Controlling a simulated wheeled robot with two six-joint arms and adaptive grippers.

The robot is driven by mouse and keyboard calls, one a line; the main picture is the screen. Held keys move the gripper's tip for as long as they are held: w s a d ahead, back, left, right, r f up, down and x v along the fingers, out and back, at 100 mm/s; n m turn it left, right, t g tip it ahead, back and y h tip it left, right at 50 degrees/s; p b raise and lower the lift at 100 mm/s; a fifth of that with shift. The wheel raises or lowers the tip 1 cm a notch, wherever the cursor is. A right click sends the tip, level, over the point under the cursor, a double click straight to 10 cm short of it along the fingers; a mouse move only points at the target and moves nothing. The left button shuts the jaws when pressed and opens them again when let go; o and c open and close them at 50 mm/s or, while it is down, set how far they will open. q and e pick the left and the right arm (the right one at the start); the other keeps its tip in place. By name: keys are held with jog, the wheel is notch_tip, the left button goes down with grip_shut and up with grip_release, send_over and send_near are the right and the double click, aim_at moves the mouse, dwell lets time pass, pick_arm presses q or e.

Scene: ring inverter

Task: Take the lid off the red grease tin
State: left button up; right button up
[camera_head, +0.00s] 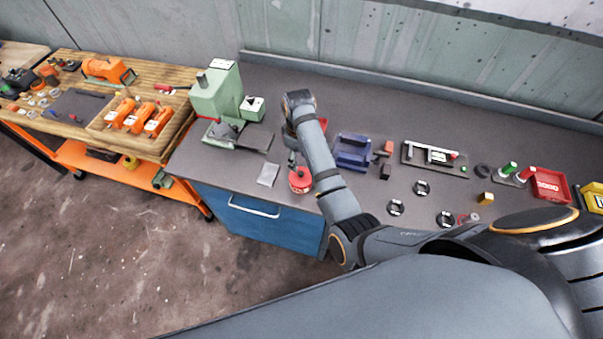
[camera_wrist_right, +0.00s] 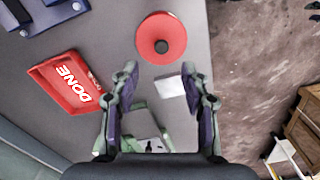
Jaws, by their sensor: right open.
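The red grease tin (camera_head: 300,183) stands on the grey bench near its front edge. In the right wrist view its round red lid (camera_wrist_right: 148,38) shows from above, with a dark knob (camera_wrist_right: 162,46) at the centre. The lid appears to sit on the tin. My right gripper (camera_head: 293,161) points down close to the tin in the head view. In the right wrist view its two fingers (camera_wrist_right: 160,77) are spread wide with nothing between them, and the tin lies beyond the fingertips. My left gripper is not in view.
A small pale plate (camera_head: 268,174) lies left of the tin. A green machine (camera_head: 215,95) stands farther left. A red tray marked DONE (camera_wrist_right: 72,84) is partly behind my arm in the head view. A blue fixture (camera_head: 352,152) and black rings (camera_head: 422,188) are to the right.

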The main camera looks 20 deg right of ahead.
aim_at(300, 173)
jog(key=shift+s+a+f, duration=0.1)
jog(key=shift+a+f, duration=0.05)
jog(key=shift+f, duration=0.6)
jog(key=shift+w+f, duration=0.25)
jog(key=f, duration=0.1)
jog(key=f+p, duration=0.1)
jog(key=f, duration=0.1)
jog(key=s+f+p, duration=0.1)
jog(key=shift+d+f, duration=0.25)
jog(key=shift+f, duration=0.2)
jog(key=shift+w+f, duration=0.15)
jog(key=shift+c, duration=0.9)
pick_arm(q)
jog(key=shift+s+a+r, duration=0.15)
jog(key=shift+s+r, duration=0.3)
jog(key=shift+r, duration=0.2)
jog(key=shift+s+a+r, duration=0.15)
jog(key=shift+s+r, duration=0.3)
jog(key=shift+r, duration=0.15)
pick_arm(e)
grip_shut()
